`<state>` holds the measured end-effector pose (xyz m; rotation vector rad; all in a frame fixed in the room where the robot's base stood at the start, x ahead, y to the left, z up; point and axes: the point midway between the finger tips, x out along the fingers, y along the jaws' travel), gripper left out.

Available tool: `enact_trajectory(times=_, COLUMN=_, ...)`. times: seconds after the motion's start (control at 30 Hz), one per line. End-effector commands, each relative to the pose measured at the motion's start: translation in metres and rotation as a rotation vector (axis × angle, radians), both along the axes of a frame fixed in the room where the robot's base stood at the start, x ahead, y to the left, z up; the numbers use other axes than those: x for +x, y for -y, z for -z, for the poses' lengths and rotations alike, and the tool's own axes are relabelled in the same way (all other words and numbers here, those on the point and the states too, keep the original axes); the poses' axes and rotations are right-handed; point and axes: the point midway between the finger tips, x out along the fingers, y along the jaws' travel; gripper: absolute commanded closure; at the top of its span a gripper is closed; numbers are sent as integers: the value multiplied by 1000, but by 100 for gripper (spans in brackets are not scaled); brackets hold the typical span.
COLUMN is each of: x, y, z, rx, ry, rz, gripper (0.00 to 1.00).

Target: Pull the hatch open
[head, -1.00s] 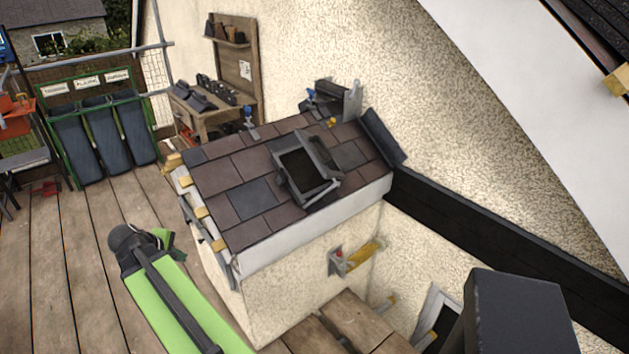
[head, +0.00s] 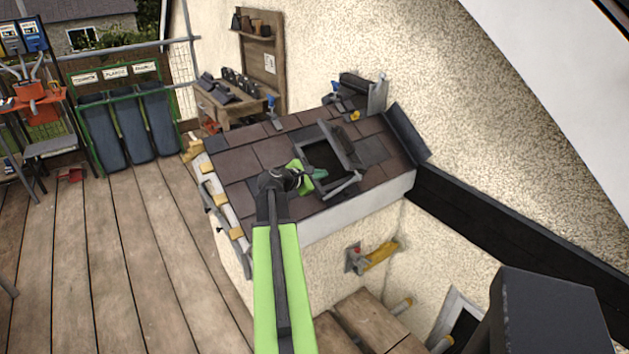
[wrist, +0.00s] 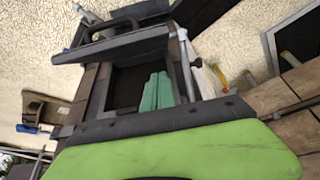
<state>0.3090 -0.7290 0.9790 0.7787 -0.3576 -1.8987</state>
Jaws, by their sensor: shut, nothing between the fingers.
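The hatch (head: 349,150) is a dark framed roof window in the small tiled roof. Its lid stands raised at an angle, with a dark opening (head: 322,158) beneath. In the wrist view the lid (wrist: 125,47) carries a dark bar handle (wrist: 112,27) across its face, and a light strut (wrist: 187,68) stands at the right side. My gripper (head: 319,174) has green fingers, shut and empty, at the near left edge of the opening. In the wrist view the fingers (wrist: 157,92) lie together in front of the dark opening, apart from the handle. Whether they touch the frame cannot be told.
Brown and grey tiles (head: 240,166) surround the hatch. Clamps with blue handles (head: 272,104) sit along the roof's top edge. A workbench (head: 236,112) and blue bins (head: 128,125) stand behind. The plank floor (head: 140,245) at left is mostly clear.

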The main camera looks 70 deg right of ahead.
Motion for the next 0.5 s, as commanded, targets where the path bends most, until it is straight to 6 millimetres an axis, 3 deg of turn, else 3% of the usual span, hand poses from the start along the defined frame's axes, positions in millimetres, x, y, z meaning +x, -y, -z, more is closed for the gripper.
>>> enact_trajectory(times=0.13, x=-9, y=32, z=16, rx=0, ry=0, rz=2, gripper=100)
enact_trajectory(times=0.23, x=-23, y=34, z=-5, rx=0, ry=1, rz=3, gripper=100)
enact_trajectory(times=0.5, x=-38, y=41, z=-15, rx=1, ry=1, rz=2, gripper=100)
